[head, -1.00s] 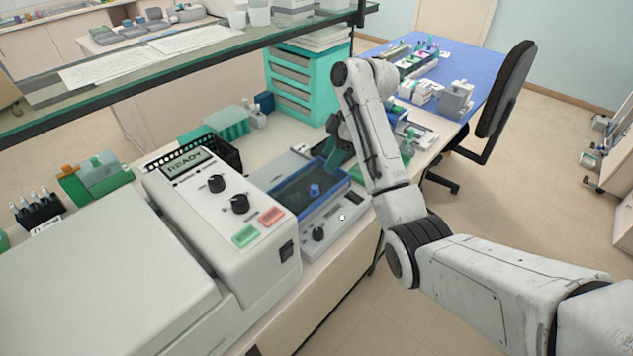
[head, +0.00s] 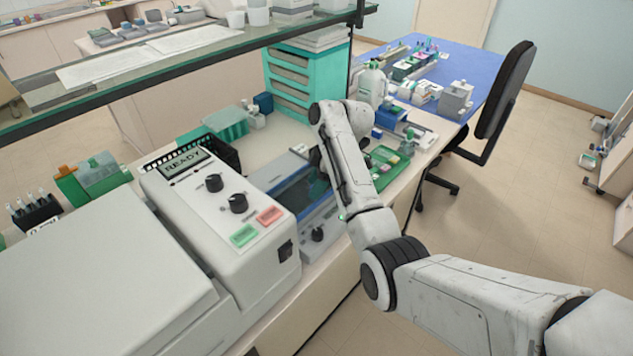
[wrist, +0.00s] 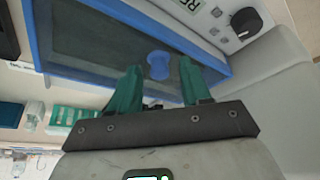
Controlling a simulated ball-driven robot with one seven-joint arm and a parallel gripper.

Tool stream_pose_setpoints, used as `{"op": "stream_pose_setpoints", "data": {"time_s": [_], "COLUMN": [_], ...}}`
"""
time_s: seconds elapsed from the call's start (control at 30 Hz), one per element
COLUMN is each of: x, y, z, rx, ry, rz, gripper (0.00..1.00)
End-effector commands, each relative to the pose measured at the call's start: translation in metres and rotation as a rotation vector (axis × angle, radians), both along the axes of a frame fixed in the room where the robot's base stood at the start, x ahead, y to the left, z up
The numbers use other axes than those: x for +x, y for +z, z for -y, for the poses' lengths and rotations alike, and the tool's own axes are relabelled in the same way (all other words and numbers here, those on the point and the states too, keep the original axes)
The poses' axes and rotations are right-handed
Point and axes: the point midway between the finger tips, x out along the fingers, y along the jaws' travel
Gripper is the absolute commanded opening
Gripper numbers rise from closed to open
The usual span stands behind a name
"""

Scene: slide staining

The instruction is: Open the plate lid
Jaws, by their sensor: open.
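The plate lid (head: 292,190) is a dark see-through panel with a blue frame, on a low grey device on the bench. It fills much of the wrist view, where its blue frame (wrist: 38,45) and round blue knob (wrist: 158,66) show. My gripper (wrist: 160,78) is open, with two green fingers spread on either side of the knob in the picture. I cannot tell whether they touch it. In the head view my arm covers the right part of the lid, the knob and the fingers.
A large white machine with a READY display (head: 184,163) stands close to the left of the lid's device. A green tray (head: 385,165) with small items lies to the right behind my arm. A glass shelf (head: 200,50) runs above the bench. A black chair (head: 505,90) stands at right.

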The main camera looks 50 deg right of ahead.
Motion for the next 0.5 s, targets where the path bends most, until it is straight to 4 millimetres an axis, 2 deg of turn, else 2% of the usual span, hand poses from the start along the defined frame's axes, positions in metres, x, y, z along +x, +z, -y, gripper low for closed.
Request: {"op": "stream_pose_setpoints", "data": {"time_s": [0.17,0.5], "x": [0.0000,0.0000], "y": [-0.0001,0.0001], "z": [-0.0002,0.0000], "rx": [0.000,0.000], "ry": [0.000,0.000], "rz": [0.000,0.000], "gripper": [0.45,0.13]}}
